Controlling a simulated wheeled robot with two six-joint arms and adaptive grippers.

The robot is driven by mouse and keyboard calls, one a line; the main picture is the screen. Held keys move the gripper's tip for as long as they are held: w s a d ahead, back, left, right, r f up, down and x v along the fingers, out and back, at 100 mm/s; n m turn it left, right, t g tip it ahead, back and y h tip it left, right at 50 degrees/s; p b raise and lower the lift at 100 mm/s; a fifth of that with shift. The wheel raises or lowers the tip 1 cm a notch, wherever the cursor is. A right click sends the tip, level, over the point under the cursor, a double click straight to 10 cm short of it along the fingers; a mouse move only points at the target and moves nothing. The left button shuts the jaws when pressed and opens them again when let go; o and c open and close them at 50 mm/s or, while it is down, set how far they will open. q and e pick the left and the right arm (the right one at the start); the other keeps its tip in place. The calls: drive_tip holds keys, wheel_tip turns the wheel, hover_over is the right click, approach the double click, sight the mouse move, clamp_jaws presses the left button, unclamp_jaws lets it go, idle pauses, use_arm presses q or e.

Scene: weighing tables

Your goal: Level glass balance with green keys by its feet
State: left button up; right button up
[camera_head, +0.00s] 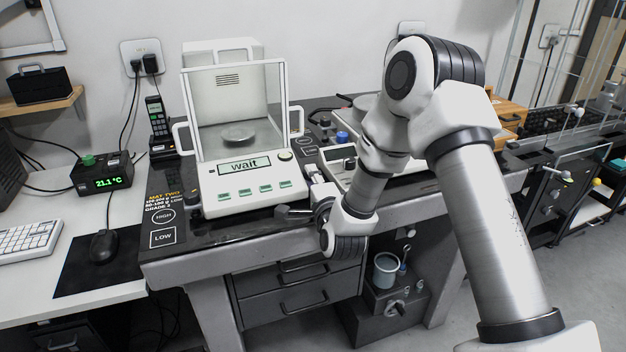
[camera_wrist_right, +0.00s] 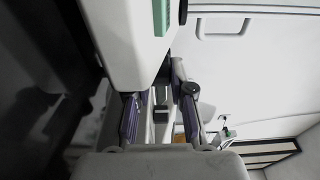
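The white glass balance (camera_head: 246,185) stands on the dark table, its glass case around a round pan (camera_head: 238,134). Its display (camera_head: 244,164) reads "wait", and a row of green keys (camera_head: 245,191) runs along its front. A dark foot (camera_head: 194,196) shows at its left front corner. My right gripper (camera_head: 290,212) is low at the balance's right front corner. In the right wrist view its two fingers (camera_wrist_right: 161,115) are apart, beside the balance's white body (camera_wrist_right: 125,45) and a green key (camera_wrist_right: 160,16). Whether a foot lies between them is unclear. My left gripper is out of view.
A mat with HIGH and LOW boxes (camera_head: 163,238) lies left of the balance. Another instrument (camera_head: 340,158) stands close on the right, partly behind my right arm.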

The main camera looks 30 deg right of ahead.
drive_tip(key=shift+o, duration=1.3)
drive_tip(key=v, duration=0.7)
drive_tip(key=shift+s+a, duration=0.1)
drive_tip(key=shift+s, duration=0.15)
